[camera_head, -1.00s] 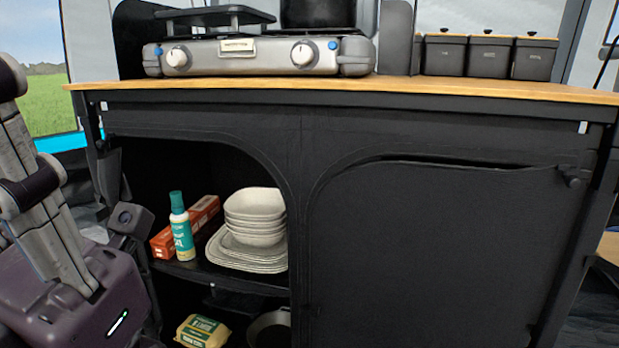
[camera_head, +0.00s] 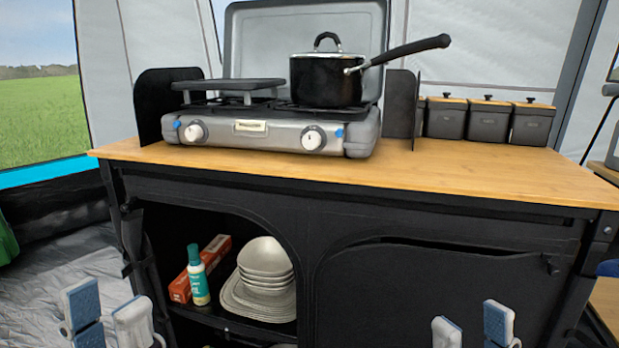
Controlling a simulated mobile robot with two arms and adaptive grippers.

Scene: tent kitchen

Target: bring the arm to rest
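My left gripper (camera_head: 108,318) shows at the bottom left edge, in front of the cabinet's left side. Its two blue-and-white fingertips stand apart with nothing between them. My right gripper (camera_head: 472,328) shows at the bottom edge, right of the middle, in front of the cabinet's covered right half. Its fingertips are also apart and empty. The rest of both grippers and the arms lies below the picture.
The black cabinet has a wooden top (camera_head: 440,166) bearing a camping stove (camera_head: 260,132), a lidded black pot (camera_head: 325,80) and several dark canisters (camera_head: 489,122). Its open left shelf holds stacked bowls (camera_head: 265,258), a teal-topped bottle (camera_head: 198,275) and an orange box (camera_head: 212,250).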

